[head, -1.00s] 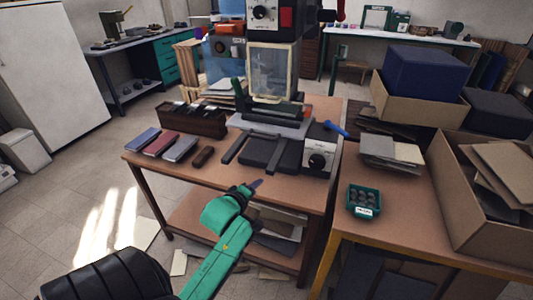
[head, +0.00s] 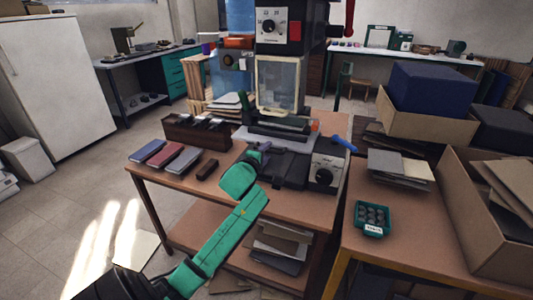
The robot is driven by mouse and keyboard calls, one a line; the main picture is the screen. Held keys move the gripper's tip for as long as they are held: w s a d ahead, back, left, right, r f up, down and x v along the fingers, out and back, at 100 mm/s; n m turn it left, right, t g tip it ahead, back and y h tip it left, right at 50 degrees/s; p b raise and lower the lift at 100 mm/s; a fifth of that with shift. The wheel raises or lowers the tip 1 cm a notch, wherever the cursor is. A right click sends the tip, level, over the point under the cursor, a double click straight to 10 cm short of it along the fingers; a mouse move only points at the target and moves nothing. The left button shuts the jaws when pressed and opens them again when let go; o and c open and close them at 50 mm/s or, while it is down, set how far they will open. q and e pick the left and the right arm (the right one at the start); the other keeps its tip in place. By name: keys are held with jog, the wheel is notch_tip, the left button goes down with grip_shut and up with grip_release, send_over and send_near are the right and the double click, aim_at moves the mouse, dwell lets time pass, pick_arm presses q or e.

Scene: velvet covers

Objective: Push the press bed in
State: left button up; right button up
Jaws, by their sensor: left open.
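The press (head: 283,30) stands at the back of the wooden table, with a clear guard (head: 278,85) in front of its column. The dark press bed (head: 282,127) lies low under the guard, above a light grey plate. A dark base (head: 290,167) extends from it toward the table's front. My left gripper (head: 258,156) is open over the left part of this base, just in front of the bed. My arm and gripper hide the left rail and part of the base. Whether the fingers touch anything is unclear. My right gripper is out of view.
A control box with a dial (head: 323,172) sits right of the base, with a blue-handled tool (head: 343,144) behind it. Several coloured covers (head: 165,155) and a brown block (head: 207,169) lie at left. A green tray (head: 372,218) is on the right table.

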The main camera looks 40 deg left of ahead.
pick_arm(q)
grip_shut()
dwell(1.4)
